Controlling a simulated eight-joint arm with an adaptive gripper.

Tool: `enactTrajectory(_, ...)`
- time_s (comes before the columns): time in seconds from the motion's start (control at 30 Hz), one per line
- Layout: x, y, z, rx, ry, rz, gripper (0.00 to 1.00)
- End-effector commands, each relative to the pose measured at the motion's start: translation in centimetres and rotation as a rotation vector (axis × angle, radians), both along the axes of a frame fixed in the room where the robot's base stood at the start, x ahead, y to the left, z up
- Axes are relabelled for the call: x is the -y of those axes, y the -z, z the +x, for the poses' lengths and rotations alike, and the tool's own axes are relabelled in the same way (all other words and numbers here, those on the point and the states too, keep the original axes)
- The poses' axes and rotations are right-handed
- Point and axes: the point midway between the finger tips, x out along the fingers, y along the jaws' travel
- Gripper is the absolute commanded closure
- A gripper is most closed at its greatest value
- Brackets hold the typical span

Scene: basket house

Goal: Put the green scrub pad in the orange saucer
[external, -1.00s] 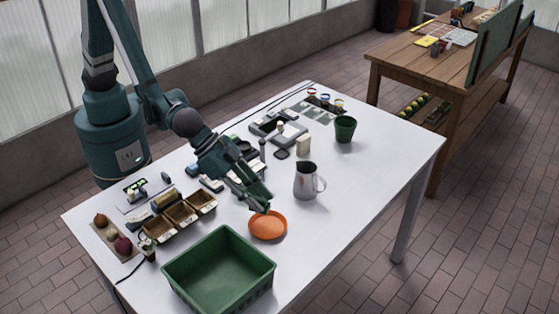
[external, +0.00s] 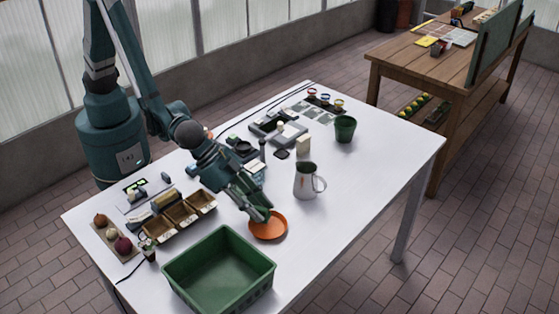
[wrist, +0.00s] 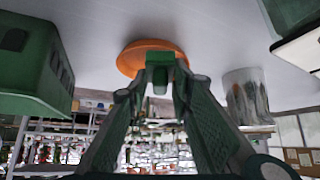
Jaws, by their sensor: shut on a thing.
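The orange saucer (external: 272,230) lies flat on the white table, and it also shows in the wrist view (wrist: 131,62). My gripper (external: 258,211) points down at the saucer's upper-left part in the external view. In the wrist view my gripper (wrist: 159,88) is shut on the green scrub pad (wrist: 160,58), which sits between the fingertips and overlaps the saucer. I cannot tell whether the pad touches the saucer. In the external view the pad is hard to separate from the dark green fingers.
A green crate (external: 180,268) stands left of and in front of the saucer. A grey pitcher (external: 305,182) stands to the right and behind. A wooden tray with compartments (external: 180,216) lies to the left. The table right of the saucer is clear.

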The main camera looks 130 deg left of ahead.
Motion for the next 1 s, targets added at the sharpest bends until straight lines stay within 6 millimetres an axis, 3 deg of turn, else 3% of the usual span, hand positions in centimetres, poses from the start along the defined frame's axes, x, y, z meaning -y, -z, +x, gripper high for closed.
enactTrajectory(0.07,0.0,0.3,0.0,0.000,0.000,0.000,0.89)
enactTrajectory(0.1,0.0,0.2,0.0,0.000,0.000,0.000,0.73)
enactTrajectory(0.2,0.0,0.1,0.0,0.000,0.000,0.000,0.63)
enactTrajectory(0.67,0.0,-0.1,0.0,0.000,0.000,0.000,0.63)
enactTrajectory(1.0,0.4,-1.8,-1.0,0.000,0.000,0.000,0.63)
